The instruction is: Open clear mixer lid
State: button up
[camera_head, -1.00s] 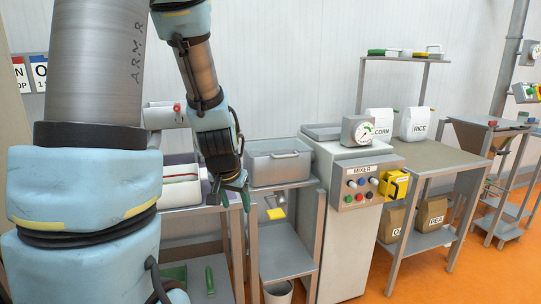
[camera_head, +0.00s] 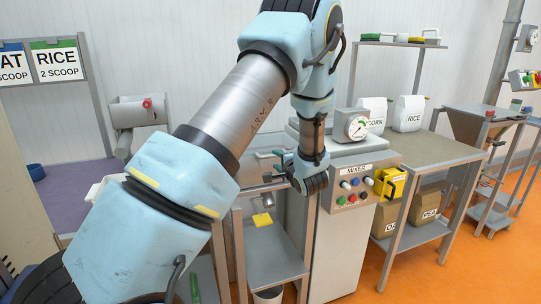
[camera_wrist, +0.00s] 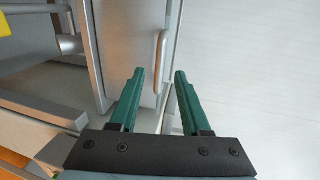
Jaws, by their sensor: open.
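The mixer's control cabinet, marked MIXER (camera_head: 357,170), stands right of centre in the head view. To its left is the grey mixer tub (camera_head: 246,167) with its lid, mostly hidden behind my arm. The wrist view shows a pale bar handle (camera_wrist: 160,62) on a grey panel (camera_wrist: 128,45), which looks like the lid. My gripper (camera_wrist: 160,75) has two green fingers, apart and empty. The handle appears between and beyond the fingertips; I cannot tell the gap. In the head view my gripper (camera_head: 276,168) is partly hidden, above or beside the tub.
A gauge (camera_head: 357,127) tops the cabinet, and a yellow box (camera_head: 391,184) is on its right side. A steel table (camera_head: 430,155) with CORN and RICE bags stands right. A steel frame with a lower shelf (camera_head: 272,255) is below the tub. Orange floor is free at front right.

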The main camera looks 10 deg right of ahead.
aim_at(271, 157)
jog(key=p+x, duration=0.1)
jog(key=x, duration=0.6)
jog(key=shift+c, duration=0.4)
grip_shut()
dwell(0.9)
